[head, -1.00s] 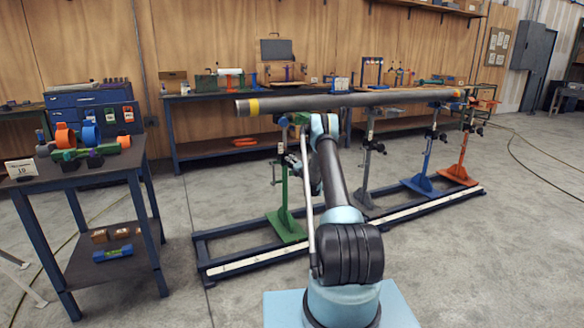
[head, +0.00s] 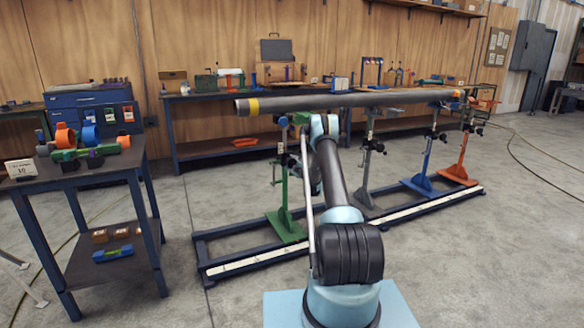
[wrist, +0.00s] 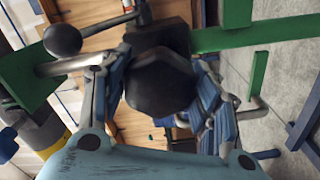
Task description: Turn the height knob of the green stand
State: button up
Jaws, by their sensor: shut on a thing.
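The green stand (head: 285,195) stands upright on the dark rail frame, near the left end of the pipe (head: 340,101), with its head under the pipe. In the wrist view, the green stand (wrist: 215,40) runs across the upper right. A dark faceted knob (wrist: 160,82) sits in the middle of the wrist view, between the fingers of my gripper (wrist: 160,90). My gripper is shut on this knob. In the head view my own arm hides the gripper and the knob.
Grey, blue (head: 425,165) and orange (head: 463,150) stands hold the pipe to the right. A dark cart (head: 85,170) with coloured parts stands at the left. A workbench (head: 240,93) runs along the back wall. The floor between cart and rail is clear.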

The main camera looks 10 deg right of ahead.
jog(key=shift+d+f+m, duration=0.1)
jog(key=shift+d+m, duration=0.1)
jog(key=shift+m, duration=0.5)
jog(key=o, duration=1.1)
jog(key=shift+a, duration=0.1)
jog(key=v, duration=1.2)
